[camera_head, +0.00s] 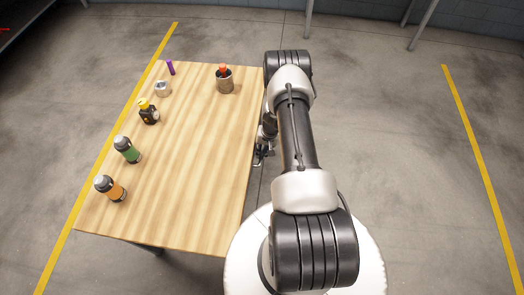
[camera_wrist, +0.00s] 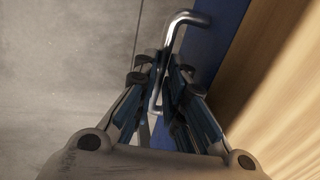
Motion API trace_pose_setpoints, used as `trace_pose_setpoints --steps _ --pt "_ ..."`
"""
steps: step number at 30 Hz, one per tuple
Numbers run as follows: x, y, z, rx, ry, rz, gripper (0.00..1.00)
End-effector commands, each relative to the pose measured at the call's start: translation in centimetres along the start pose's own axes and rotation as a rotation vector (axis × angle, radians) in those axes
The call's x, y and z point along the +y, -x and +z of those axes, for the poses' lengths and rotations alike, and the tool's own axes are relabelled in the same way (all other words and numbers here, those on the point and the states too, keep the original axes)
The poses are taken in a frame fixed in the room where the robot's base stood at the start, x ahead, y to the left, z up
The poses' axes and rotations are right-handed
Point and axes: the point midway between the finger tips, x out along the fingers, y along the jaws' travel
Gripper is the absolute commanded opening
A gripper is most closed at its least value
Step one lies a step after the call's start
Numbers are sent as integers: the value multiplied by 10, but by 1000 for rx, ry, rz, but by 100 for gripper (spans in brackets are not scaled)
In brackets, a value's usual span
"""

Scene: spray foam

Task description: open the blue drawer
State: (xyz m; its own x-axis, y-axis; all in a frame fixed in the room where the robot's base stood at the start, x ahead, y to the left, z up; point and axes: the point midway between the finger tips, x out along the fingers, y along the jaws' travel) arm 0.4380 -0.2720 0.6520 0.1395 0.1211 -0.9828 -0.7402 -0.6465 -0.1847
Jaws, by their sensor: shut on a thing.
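The blue drawer front (camera_wrist: 212,42) shows in the wrist view as a blue strip beside the wooden tabletop edge. Its silver bar handle (camera_wrist: 184,19) stands out from that front. My gripper (camera_wrist: 163,68) is shut on the handle, with its fingers on both sides of the bar. The fingers hide part of the handle. In the head view my gripper (camera_head: 262,152) is beside the table's right edge, partly hidden by my arm. The drawer cannot be made out in the head view.
The floor right of my arm is clear.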

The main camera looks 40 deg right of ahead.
Motion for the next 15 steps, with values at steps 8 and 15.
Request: trace_pose_setpoints --steps 8,15 --pt "32 5 0 0 -4 1 0" --pt "89 15 0 2 -6 1 0"
